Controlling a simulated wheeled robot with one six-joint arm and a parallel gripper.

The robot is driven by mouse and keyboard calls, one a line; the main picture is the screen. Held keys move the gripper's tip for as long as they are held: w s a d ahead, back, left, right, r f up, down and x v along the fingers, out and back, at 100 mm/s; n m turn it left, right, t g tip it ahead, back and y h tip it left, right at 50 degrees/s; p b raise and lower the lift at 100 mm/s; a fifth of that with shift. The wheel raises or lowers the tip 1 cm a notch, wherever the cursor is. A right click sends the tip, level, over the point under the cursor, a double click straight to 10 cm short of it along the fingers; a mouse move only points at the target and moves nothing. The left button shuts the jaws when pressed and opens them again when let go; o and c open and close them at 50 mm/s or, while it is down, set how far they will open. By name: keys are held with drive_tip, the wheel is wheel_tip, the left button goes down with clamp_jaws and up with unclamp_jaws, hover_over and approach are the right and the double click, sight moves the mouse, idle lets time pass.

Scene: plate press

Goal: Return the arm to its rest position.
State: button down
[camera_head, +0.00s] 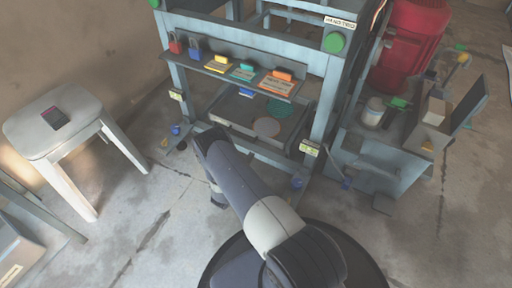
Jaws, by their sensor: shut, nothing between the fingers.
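My arm rises from my dark round base at the bottom of the head view and reaches up and left toward the plate press (321,117). Its upper end is in front of the press's lower left part. A small dark part of my arm shows below that, mostly hidden behind the link. My gripper's fingers cannot be made out; the arm hides them. The press is a grey-blue frame with a shelf and a lower bed. On the bed lies a round brownish plate (266,127).
The shelf holds colored tagged blocks (279,80) and red and blue padlocks (176,44). A white stool (50,140) with a small dark device (55,118) stands left. Floor between stool and arm is clear.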

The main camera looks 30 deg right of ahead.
sight(264, 136)
drive_tip(key=shift+v, duration=1.6)
drive_tip(key=shift+d, duration=0.1)
drive_tip(key=b+x, duration=0.3)
drive_tip(key=x, duration=1)
drive_tip(key=shift+w+d, duration=0.2)
drive_tip(key=shift+d, duration=0.05)
drive_tip(key=shift+s, duration=0.1)
